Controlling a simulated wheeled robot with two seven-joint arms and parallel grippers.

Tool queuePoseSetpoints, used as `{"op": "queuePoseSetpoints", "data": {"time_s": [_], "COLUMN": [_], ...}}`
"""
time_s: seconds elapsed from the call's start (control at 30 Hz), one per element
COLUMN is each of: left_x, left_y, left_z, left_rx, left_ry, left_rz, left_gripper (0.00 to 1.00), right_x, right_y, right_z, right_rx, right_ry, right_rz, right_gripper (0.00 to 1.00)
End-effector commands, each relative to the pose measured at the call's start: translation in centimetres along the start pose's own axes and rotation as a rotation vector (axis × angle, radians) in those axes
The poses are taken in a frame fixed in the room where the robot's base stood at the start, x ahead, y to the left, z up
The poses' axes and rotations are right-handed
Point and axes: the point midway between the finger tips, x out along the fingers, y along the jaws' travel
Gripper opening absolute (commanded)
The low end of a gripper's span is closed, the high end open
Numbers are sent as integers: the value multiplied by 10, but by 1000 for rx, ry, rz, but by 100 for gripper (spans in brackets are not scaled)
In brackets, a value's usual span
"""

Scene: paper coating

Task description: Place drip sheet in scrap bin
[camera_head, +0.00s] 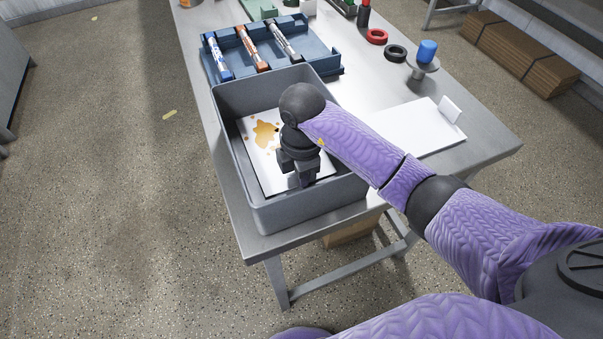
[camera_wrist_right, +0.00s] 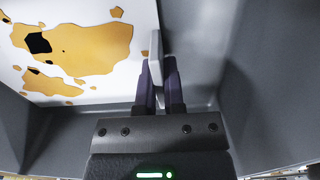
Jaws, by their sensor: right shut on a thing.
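The drip sheet (camera_head: 268,170) is a white sheet with orange-brown stains, inside the grey scrap bin (camera_head: 312,216) near the table's front left corner. In the right wrist view the sheet (camera_wrist_right: 120,75) shows its stains up close. My right gripper (camera_head: 303,181) reaches down into the bin at the sheet's right side. In the wrist view the gripper (camera_wrist_right: 160,82) is shut on a thin pale upright tab at the sheet's edge. I cannot tell whether the sheet lies fully on the bin floor. My left gripper is out of view.
A blue tray (camera_head: 318,63) with several markers stands behind the bin. A clean white sheet with an upright tab (camera_head: 450,109) lies to the right. A red ring (camera_head: 377,37), a black ring (camera_head: 395,53) and a blue-topped stand (camera_head: 427,52) stand farther back.

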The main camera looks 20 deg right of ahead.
Motion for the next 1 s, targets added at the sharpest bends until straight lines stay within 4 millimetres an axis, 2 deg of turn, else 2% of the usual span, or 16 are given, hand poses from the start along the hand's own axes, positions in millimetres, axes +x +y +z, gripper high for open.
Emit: {"op": "queuePoseSetpoints", "data": {"time_s": [0.2, 0.23, 0.4, 0.67, 0.77, 1.0], "left_x": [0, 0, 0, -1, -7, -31], "left_y": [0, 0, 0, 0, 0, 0], "left_z": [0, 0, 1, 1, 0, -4], "left_rx": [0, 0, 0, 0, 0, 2], "left_ry": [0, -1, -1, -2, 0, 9], "left_rz": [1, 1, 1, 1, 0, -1], "left_gripper": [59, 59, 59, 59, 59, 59], "right_x": [1, 2, 1, 0, -14, -84], "right_y": [0, 0, 0, 0, 0, 1], "right_z": [0, 0, 0, 0, 0, 0], "right_rx": [0, 0, 0, 0, 0, -1], "right_ry": [-1, -1, 0, 0, 0, 0], "right_rz": [0, -1, 0, 0, 2, 6], "right_gripper": [0, 13, 46, 46, 46, 46]}}
